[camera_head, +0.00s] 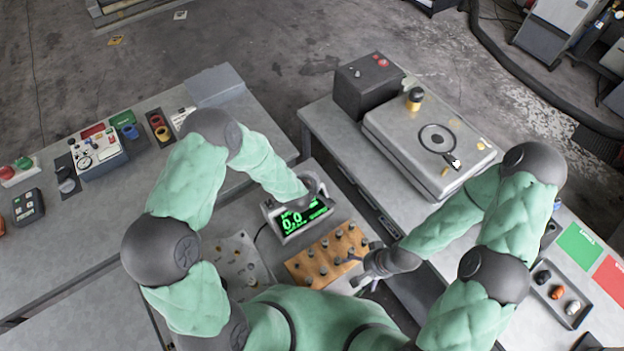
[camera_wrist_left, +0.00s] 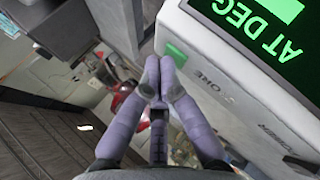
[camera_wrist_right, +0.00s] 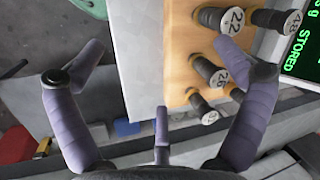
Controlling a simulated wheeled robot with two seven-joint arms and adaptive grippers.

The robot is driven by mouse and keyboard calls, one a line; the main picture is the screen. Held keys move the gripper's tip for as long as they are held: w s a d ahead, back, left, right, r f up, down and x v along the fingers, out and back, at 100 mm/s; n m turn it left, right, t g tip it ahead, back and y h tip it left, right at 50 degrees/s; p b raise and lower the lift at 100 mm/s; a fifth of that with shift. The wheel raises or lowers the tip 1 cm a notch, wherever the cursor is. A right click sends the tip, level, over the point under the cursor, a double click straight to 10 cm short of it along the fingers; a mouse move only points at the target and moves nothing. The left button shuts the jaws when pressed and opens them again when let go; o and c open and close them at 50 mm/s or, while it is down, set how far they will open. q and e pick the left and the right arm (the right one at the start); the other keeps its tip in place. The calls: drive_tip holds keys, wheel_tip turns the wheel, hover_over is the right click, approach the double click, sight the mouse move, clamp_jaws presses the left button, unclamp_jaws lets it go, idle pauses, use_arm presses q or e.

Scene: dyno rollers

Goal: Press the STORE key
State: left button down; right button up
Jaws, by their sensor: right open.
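The display unit (camera_head: 297,215) stands on the bench with a lit green screen that shows 0.0 in the head view. In the left wrist view its green key (camera_wrist_left: 176,53) sits beside a partly hidden label that reads like STORE. My left gripper (camera_wrist_left: 160,72) has its fingertips together, right at the green key; I cannot tell whether they touch it. In the right wrist view the screen (camera_wrist_right: 300,45) shows the word STORED. My right gripper (camera_wrist_right: 160,60) is open and empty beside the wooden peg block.
The wooden block (camera_head: 300,265) holds several numbered dark pegs in front of the unit. A POWER label (camera_wrist_left: 279,133) is further along the unit's face. A grey plate with holes (camera_head: 235,262) lies to the left. A grey box (camera_head: 430,145) stands at the back right.

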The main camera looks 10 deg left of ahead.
use_arm(q)
drive_tip(key=shift+r, duration=0.1)
use_arm(e)
drive_tip(key=shift+r, duration=0.1)
use_arm(q)
drive_tip(key=shift+r+p, duration=0.45)
drive_tip(key=shift+r, duration=0.2)
use_arm(e)
drive_tip(key=shift+r, duration=0.35)
use_arm(q)
drive_tip(key=shift+r+p, duration=1.6)
drive_tip(key=shift+r, duration=0.95)
use_arm(e)
wheel_tip(320, 180, up, 3)
drive_tip(key=shift+r, duration=0.1)
